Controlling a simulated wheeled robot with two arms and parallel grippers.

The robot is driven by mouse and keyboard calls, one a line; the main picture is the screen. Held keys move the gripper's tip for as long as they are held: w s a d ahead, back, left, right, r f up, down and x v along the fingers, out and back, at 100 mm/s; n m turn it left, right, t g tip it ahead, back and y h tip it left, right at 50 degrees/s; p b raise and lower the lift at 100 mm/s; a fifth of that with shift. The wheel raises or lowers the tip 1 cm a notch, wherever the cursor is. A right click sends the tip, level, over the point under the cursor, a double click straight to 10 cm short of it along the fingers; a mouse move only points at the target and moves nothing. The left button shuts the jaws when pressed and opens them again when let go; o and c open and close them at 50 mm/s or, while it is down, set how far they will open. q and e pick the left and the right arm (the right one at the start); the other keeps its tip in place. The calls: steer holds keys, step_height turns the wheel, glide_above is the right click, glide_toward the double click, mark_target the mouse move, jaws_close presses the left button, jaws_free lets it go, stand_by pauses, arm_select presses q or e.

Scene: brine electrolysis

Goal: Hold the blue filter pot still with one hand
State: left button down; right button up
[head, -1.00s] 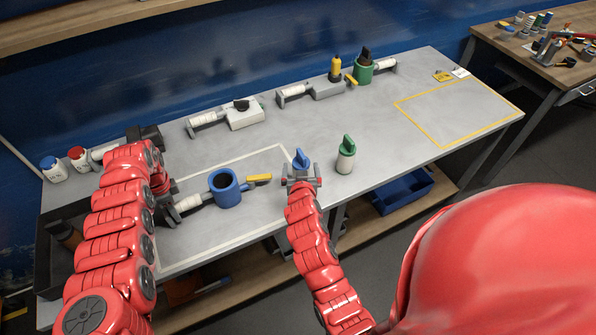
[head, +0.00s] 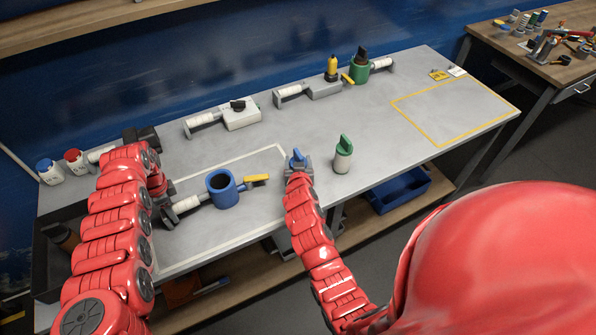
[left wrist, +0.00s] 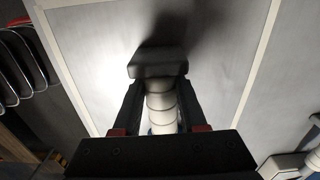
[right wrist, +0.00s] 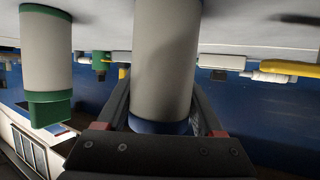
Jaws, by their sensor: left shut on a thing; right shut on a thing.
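The blue filter pot (head: 224,189) stands upright on the grey bench inside a white outline, with a white handle at its left and a yellow piece at its right. My left gripper (head: 166,205) is shut on the white handle (left wrist: 160,103); the left wrist view shows the handle between its fingers. The pot is mostly hidden there. My right gripper (right wrist: 165,112) is shut on a white bottle (right wrist: 165,55) with a blue top (head: 298,157), to the right of the pot. That bottle's body is hidden in the head view.
A green-topped bottle (head: 343,155) stands right of my right gripper. Farther back are a white box (head: 240,115) and a green pot (head: 359,70) with handles. White jars (head: 49,172) stand at the left end. The yellow-outlined area (head: 455,110) is clear.

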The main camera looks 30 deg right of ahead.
jaws_close()
steer(key=shift+r, duration=0.1)
steer(key=shift+r, duration=0.3)
step_height(320, 180, up, 9)
steer(key=w+a+r+n+y, duration=0.1)
steer(key=a+n+y, duration=0.3)
steer(key=a, duration=0.4)
steer(key=w+a+r+n+g+y, duration=0.1)
steer(key=w+a+r+n+y, duration=0.1)
steer(key=a, duration=0.7)
steer(key=w+a+r+n+g+y, duration=0.1)
steer(key=w+a+r+n+y, duration=0.1)
steer(key=a+r+n+y, duration=0.2)
steer(key=a+n+y, duration=0.3)
steer(key=a+y, duration=0.1)
steer(key=a, duration=0.1)
steer(key=shift+a+y, duration=0.25)
steer(key=shift+y, duration=0.05)
